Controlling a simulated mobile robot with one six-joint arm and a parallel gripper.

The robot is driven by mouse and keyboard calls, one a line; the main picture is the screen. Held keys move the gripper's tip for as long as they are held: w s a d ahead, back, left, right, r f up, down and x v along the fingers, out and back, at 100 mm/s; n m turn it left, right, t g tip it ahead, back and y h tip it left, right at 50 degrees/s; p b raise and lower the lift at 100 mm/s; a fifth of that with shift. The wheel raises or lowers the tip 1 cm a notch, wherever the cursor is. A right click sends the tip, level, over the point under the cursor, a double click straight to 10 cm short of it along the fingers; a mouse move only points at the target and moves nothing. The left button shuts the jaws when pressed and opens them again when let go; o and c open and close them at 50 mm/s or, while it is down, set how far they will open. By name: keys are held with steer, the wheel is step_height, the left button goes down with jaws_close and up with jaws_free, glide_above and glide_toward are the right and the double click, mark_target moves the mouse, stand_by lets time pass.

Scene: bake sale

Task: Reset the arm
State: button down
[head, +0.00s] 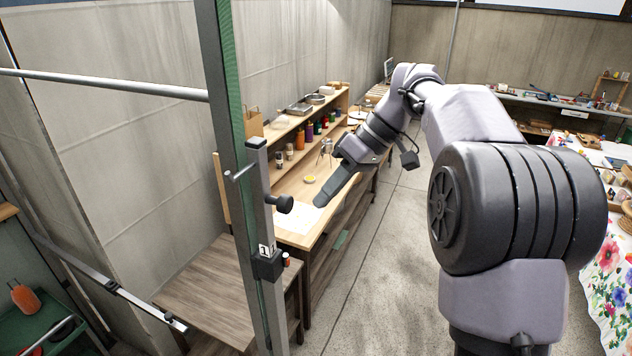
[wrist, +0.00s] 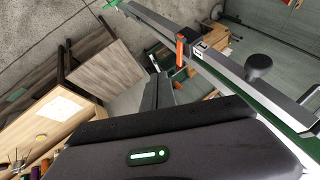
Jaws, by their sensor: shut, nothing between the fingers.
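My arm reaches forward from the right side of the head view and bends down at its far end. My gripper (head: 322,200) points down and to the left, in front of the wooden workbench (head: 318,222) as the head camera sees it. It is shut and holds nothing. In the wrist view the gripper's fingers (wrist: 157,92) show as dark, close-set shapes above the grey gripper housing. I cannot tell the exact gap between the gripper and the metal post (head: 262,215) with the black knob (head: 285,204).
Shelves with bottles and tins line the workbench. A flowered cloth (head: 610,262) covers a table at the right. The concrete floor (head: 390,255) between is clear.

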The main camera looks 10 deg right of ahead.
steer(key=s+a+f+m+t+h+b, duration=0.1)
steer(key=s+f+m+b, duration=0.3)
steer(key=s+f+b, duration=0.5)
steer(key=s+f+m+t+h+b, duration=0.2)
steer(key=s+f+m+b, duration=0.2)
steer(key=s+f+b, duration=0.4)
steer(key=s+a+f+m+t+h+b, duration=0.1)
steer(key=s+f+m+b, duration=0.3)
steer(key=s+f+b, duration=0.5)
step_height(320, 180, down, 18)
steer(key=t+h+b, duration=0.1)
steer(key=b, duration=0.9)
steer(key=shift+s+a+f+m, duration=0.2)
steer(key=shift+s+a+m, duration=0.1)
steer(key=shift+s, duration=0.05)
